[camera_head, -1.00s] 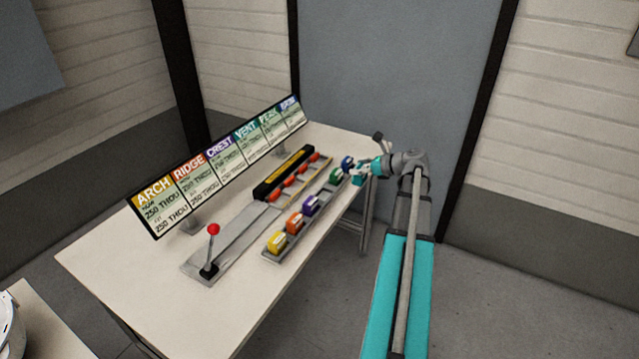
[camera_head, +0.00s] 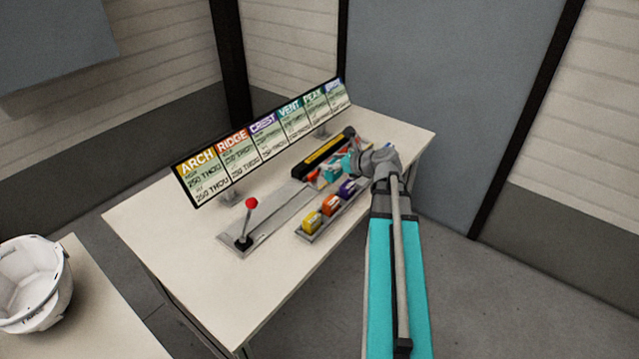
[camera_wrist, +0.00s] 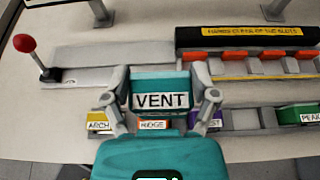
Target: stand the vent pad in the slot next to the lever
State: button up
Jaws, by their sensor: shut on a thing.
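The teal vent pad (camera_wrist: 161,92), labelled VENT, is between the two fingers of my gripper (camera_wrist: 160,103) in the wrist view, and the gripper is shut on it. In the head view my gripper (camera_head: 345,165) is over the table, between the pad rack and the slot fixture; the pad is hard to make out there. The lever (camera_head: 249,222) has a red knob and stands upright at the left end of the grey fixture plate (camera_head: 290,208). It also shows at the upper left of the wrist view (camera_wrist: 38,58). Orange-marked slots (camera_wrist: 270,66) lie under the black bar, right of the pad.
The rack holds the yellow ARCH (camera_head: 312,222), orange RIDGE (camera_head: 331,204) and purple CREST (camera_head: 348,189) pads; green PEAK (camera_wrist: 298,115) is farther right. A black bar (camera_head: 323,152) with yellow label stands behind the slots. A sign board (camera_head: 265,140) stands behind. A white helmet shell (camera_head: 35,285) is on another table.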

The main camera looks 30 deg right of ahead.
jog(key=shift+w+a, duration=0.15)
jog(key=shift+a, duration=1.05)
jog(key=w+d+f+b, duration=0.1)
jog(key=w+f+b, duration=0.2)
jog(key=w, duration=0.1)
jog(key=w+d+f+b, duration=0.2)
jog(key=w+f+b, duration=0.1)
jog(key=w, duration=0.1)
jog(key=w+d+f+b, duration=0.1)
jog(key=w+f+b, duration=0.2)
jog(key=w, duration=0.1)
jog(key=shift+w+d, duration=0.15)
jog(key=shift+d, duration=0.2)
jog(key=shift+w+d+f+b, duration=0.2)
jog(key=shift+w+f+b, duration=0.3)
jog(key=shift+f+b, duration=0.25)
jog(key=shift+s+f+b, duration=0.1)
jog(key=shift+f+b, duration=1.15)
jog(key=shift+b, duration=0.05)
